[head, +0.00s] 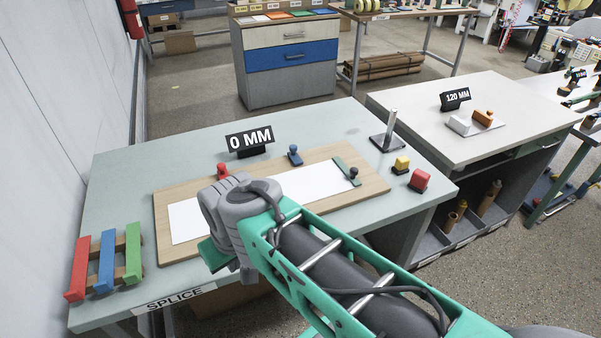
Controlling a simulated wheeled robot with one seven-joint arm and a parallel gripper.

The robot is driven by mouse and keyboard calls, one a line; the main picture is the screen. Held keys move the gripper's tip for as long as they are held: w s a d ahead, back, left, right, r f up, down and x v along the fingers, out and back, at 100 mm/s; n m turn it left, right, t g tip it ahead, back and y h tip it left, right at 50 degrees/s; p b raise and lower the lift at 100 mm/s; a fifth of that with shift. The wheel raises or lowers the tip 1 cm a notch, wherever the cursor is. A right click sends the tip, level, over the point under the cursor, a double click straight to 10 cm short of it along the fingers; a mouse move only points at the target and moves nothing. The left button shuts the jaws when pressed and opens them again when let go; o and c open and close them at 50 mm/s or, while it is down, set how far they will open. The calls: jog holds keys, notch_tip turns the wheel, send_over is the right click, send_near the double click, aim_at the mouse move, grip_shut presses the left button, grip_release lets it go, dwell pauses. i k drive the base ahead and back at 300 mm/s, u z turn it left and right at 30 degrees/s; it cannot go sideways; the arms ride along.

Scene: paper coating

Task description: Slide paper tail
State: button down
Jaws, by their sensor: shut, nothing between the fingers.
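A long white paper strip (312,184) lies flat on a wooden board (168,247) on the splice table. Its left end (186,224) shows to the left of my gripper, and its right part passes under a green bar (347,170) with a dark knob. My arm crosses the front of the board and hides the middle of the strip. My gripper (212,256) is low over the board's front edge, with only a green part of it showing. The fingertips are hidden, so I cannot tell whether they touch the paper.
Red (222,171) and blue (294,155) knobs stand along the board's back edge. A rack with red, blue and green bars (106,262) is at the table's left. Yellow (401,165) and red (419,180) blocks and a metal post (389,130) are right. A "0 MM" sign (249,139) stands behind.

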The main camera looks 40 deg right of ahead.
aim_at(310, 183)
jog(key=u, duration=0.05)
jog(key=k, duration=1.05)
jog(key=z, duration=0.95)
jog(key=i, duration=1.25)
jog(key=u, duration=0.9)
